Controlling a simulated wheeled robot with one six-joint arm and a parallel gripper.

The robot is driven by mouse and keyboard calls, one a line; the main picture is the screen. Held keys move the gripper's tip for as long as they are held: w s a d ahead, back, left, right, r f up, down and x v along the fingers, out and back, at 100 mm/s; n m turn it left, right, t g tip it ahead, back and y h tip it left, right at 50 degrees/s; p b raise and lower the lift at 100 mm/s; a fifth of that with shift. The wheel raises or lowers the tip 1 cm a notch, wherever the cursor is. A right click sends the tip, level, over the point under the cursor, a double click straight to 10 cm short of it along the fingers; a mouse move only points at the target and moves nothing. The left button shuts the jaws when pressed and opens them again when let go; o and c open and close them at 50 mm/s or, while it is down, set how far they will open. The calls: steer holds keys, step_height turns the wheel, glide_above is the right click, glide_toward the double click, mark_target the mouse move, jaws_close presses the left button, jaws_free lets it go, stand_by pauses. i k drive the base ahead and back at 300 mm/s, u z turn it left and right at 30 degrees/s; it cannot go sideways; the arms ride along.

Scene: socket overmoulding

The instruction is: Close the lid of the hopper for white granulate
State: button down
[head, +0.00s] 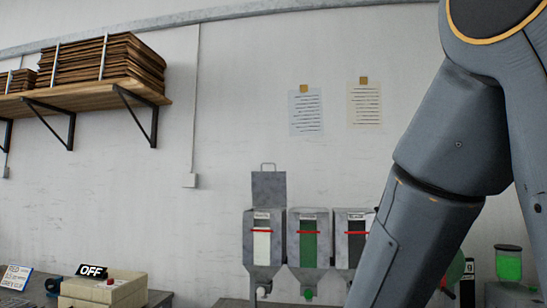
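The hopper for white granulate (262,240) is the leftmost of three grey metal hoppers on the wall. White material shows in its front window. Its lid (269,187) stands open and upright at the back, with a small handle loop on top. My gripper is not in view. My grey arm fills the right side of the picture and partly covers the third hopper.
The green hopper (308,240) and a third hopper (349,241) stand close to the right of the white one. A beige box with an OFF sign (92,270) is at lower left. A wooden shelf (88,98) with stacked brown sheets hangs at upper left. The wall left of the hoppers is clear.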

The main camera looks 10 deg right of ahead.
mark_target(269, 188)
steer(key=k, duration=0.65)
steer(key=u, duration=0.85)
steer(key=i, duration=1.35)
steer(key=z, duration=0.75)
steer(key=i, duration=0.55)
steer(key=z, duration=0.65)
